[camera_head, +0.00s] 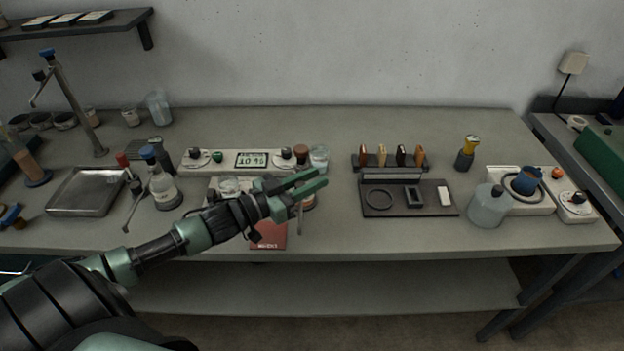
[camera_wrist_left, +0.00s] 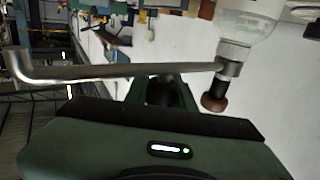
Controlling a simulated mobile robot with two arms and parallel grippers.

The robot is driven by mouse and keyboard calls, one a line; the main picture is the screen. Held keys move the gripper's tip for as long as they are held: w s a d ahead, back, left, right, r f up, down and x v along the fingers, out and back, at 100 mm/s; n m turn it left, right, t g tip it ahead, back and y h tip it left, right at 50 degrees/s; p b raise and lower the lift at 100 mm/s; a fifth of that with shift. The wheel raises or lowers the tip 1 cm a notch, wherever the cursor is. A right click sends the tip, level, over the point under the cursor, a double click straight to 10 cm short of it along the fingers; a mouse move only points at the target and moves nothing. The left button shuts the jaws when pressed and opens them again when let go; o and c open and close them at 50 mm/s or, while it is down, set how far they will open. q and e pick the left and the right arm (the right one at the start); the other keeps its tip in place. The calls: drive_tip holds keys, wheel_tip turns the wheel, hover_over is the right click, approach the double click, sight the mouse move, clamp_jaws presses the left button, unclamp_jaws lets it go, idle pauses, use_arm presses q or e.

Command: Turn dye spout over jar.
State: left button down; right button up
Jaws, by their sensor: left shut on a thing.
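My left gripper (camera_head: 318,182) reaches in over the middle of the bench, with its two green fingers pointing right. It is shut on the dye spout, a bent grey metal tube (camera_wrist_left: 120,72) that crosses the left wrist view in front of the fingers. The tube's right end meets a collar below a clear vessel (camera_wrist_left: 248,22), with a red-brown knob (camera_wrist_left: 213,103) beneath. In the head view the fingers partly hide this spot. My right gripper is not in view.
A white panel with a display (camera_head: 251,159) stands behind the gripper. A red booklet (camera_head: 268,236) lies at the bench's front edge. A flask (camera_head: 163,190) and a metal tray (camera_head: 88,192) are at left. A black tray (camera_head: 440,208) is at right.

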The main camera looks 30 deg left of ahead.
use_arm(q)
drive_tip(key=shift+s+a+f+m+g+h+b, duration=0.15)
drive_tip(key=shift+s+a+m+g+h+b, duration=0.25)
drive_tip(key=shift+m+g+h+b, duration=0.4)
drive_tip(key=shift+s+a+m+g+h+b, duration=0.35)
drive_tip(key=shift+a+m+g+h+b, duration=0.55)
drive_tip(key=shift+b, duration=1)
drive_tip(key=shift+s+a+m+g+h+b, duration=0.35)
drive_tip(key=shift+a+m+g+h+b, duration=0.15)
drive_tip(key=shift+m+g+h+b, duration=1.1)
drive_tip(key=shift+s+a+m+g+h+b, duration=0.35)
drive_tip(key=shift+a+m+g+h+b, duration=0.5)
drive_tip(key=shift+b, duration=1.3)
drive_tip(key=shift+d+n, duration=0.1)
drive_tip(key=shift+n, duration=0.15)
drive_tip(key=c, duration=1.2)
unclamp_jaws()
drive_tip(key=shift+o, duration=0.2)
drive_tip(key=shift+r, duration=0.2)
